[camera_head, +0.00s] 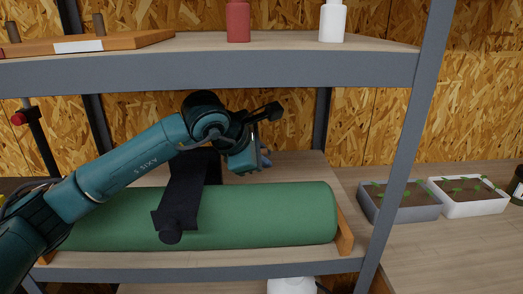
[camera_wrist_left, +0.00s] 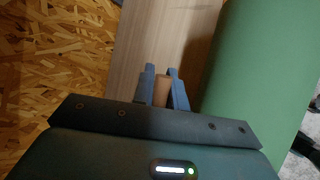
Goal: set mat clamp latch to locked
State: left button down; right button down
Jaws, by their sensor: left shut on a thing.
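A rolled green mat (camera_head: 275,215) lies along the middle shelf on wooden end supports; it also fills the right of the left wrist view (camera_wrist_left: 243,70). A dark clamp band (camera_head: 182,190) crosses over the roll, with a rounded end low at its front. Its back part is partly hidden by my arm. My left gripper (camera_head: 262,160) is behind the roll, right of the band, pointing down. In the left wrist view its blue fingers (camera_wrist_left: 163,90) are shut on a small brown piece (camera_wrist_left: 162,91). I cannot tell whether this belongs to the latch. My right gripper is not in view.
The upper shelf (camera_head: 215,68) with its grey edge is above my arm. A grey upright (camera_head: 405,150) stands right of the roll. A grey planter (camera_head: 405,207) and a white planter (camera_head: 470,206) are farther right. Bare shelf shows behind the roll.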

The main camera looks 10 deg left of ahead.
pick_arm(q)
jog(key=shift+f+m+y, duration=0.3)
jog(key=shift+f+y, duration=0.25)
jog(key=shift+y, duration=0.15)
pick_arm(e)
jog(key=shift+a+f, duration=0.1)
pick_arm(q)
jog(key=shift+a+g, duration=0.1)
jog(key=shift+g, duration=0.2)
jog(key=c, duration=1.4)
grip_release()
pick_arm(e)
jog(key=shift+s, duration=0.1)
pick_arm(q)
jog(key=shift+s, duration=0.1)
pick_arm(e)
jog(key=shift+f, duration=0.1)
